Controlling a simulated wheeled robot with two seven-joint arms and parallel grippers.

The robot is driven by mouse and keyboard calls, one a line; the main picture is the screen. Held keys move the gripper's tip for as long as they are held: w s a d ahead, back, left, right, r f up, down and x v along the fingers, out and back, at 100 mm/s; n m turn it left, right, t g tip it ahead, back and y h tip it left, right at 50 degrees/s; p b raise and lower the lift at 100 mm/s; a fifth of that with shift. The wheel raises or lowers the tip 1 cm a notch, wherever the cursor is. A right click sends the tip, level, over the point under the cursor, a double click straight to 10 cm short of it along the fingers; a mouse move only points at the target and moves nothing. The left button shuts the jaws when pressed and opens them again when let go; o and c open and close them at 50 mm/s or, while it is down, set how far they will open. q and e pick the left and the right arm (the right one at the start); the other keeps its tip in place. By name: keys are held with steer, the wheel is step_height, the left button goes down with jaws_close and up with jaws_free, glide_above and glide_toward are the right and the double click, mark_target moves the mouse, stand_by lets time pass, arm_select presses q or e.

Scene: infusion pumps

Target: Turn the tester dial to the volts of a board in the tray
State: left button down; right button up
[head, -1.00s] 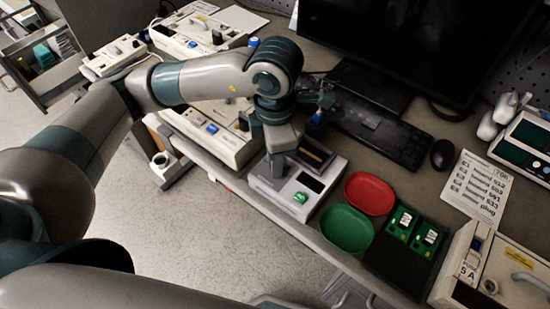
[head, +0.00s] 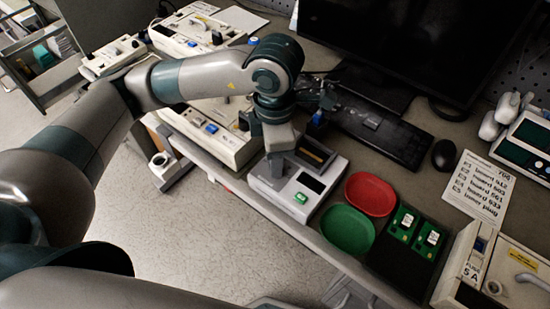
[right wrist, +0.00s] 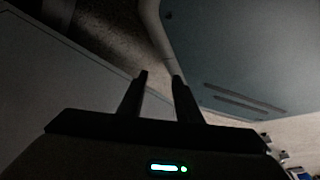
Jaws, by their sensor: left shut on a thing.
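The tester (head: 268,190) is a white box with a dark screen, a green button and a dark slot on top, near the table's front edge. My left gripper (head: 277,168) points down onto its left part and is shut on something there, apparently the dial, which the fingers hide. Two green boards with white labels (head: 405,221) (head: 431,238) lie in the black tray (head: 392,262); their print is too small to read. My right gripper (right wrist: 160,85) shows only in the right wrist view, with its fingers apart and nothing between them.
A red dish (head: 370,194) and a green dish (head: 347,231) lie between tester and tray. A printed list (head: 482,190) lies at right, near a mouse (head: 443,154) and keyboard (head: 375,130). White pumps stand at left (head: 215,130) and lower right (head: 510,270).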

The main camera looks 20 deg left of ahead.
arm_select(q)
steer(key=shift+w+r, duration=0.1)
arm_select(e)
steer(key=shift+w+a+r, duration=0.1)
steer(key=shift+w+a, duration=0.15)
steer(key=shift+w, duration=0.25)
steer(key=shift+w, duration=0.1)
arm_select(q)
steer(key=shift+m+b, duration=0.3)
steer(key=shift+b, duration=0.1)
arm_select(e)
steer(key=shift+w+a+r+t, duration=0.1)
steer(key=shift+w+a+t, duration=0.1)
steer(key=shift+w, duration=0.15)
steer(key=shift+w+a+r+t, duration=0.1)
steer(key=shift+w+t, duration=0.1)
steer(key=shift+w, duration=0.15)
steer(key=shift+w, duration=0.1)
steer(key=shift+w+a+r, duration=0.2)
steer(key=shift+w+a, duration=0.15)
steer(key=shift+w, duration=0.3)
steer(key=shift+w, duration=0.1)
